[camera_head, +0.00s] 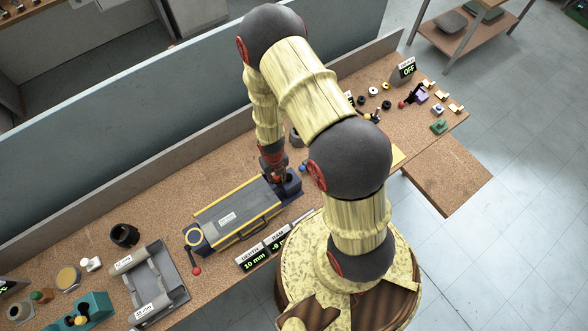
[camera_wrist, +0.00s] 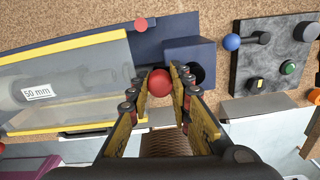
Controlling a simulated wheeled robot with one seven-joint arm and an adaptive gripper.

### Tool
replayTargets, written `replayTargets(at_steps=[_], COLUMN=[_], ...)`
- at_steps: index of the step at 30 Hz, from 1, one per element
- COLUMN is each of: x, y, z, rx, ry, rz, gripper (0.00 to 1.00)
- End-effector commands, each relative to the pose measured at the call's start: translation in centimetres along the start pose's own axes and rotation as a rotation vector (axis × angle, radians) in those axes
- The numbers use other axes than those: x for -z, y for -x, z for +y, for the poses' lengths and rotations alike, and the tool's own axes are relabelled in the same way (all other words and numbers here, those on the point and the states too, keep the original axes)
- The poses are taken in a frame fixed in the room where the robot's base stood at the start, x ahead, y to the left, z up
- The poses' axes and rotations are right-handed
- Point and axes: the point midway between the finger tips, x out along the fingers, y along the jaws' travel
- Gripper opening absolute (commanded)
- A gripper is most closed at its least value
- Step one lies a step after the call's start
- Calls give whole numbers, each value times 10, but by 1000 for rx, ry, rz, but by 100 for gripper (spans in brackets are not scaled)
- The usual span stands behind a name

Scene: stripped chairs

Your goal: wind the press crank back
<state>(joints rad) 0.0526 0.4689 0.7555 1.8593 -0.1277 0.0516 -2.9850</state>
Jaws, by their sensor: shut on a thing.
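The press (camera_head: 232,218) is a long blue-based machine with a grey, yellow-edged cover. It lies along the bench left of my arm, and its cover also shows in the wrist view (camera_wrist: 85,75) with a 50 mm label. A red ball knob (camera_wrist: 160,83), seemingly the crank's grip, sits at the press's blue end block (camera_wrist: 188,50). My gripper (camera_wrist: 160,88) is shut on this red knob, with a finger on each side. In the head view my gripper (camera_head: 275,168) is at the right end of the press. The crank's arm below the knob is hidden.
A lever with a red knob (camera_head: 196,271) sticks out at the press's left end. Display signs (camera_head: 265,250) stand at its front. A dark plate with a blue knob (camera_wrist: 231,42) and buttons lies to the right. A grey cradle (camera_head: 155,283) stands left.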

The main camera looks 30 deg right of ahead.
Motion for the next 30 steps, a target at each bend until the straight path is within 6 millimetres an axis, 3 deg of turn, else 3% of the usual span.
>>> replayTargets(at_steps=[6, 15, 26, 30], x=[10, 24, 25, 28], y=[1, -4, -3, -4], z=[0, -2, -2, -5], rx=[-3, -5, -5, -6], ry=[7, 291, 330, 421], rz=[14, 12, 11, 8], gripper=[0, 0, 0, 0])
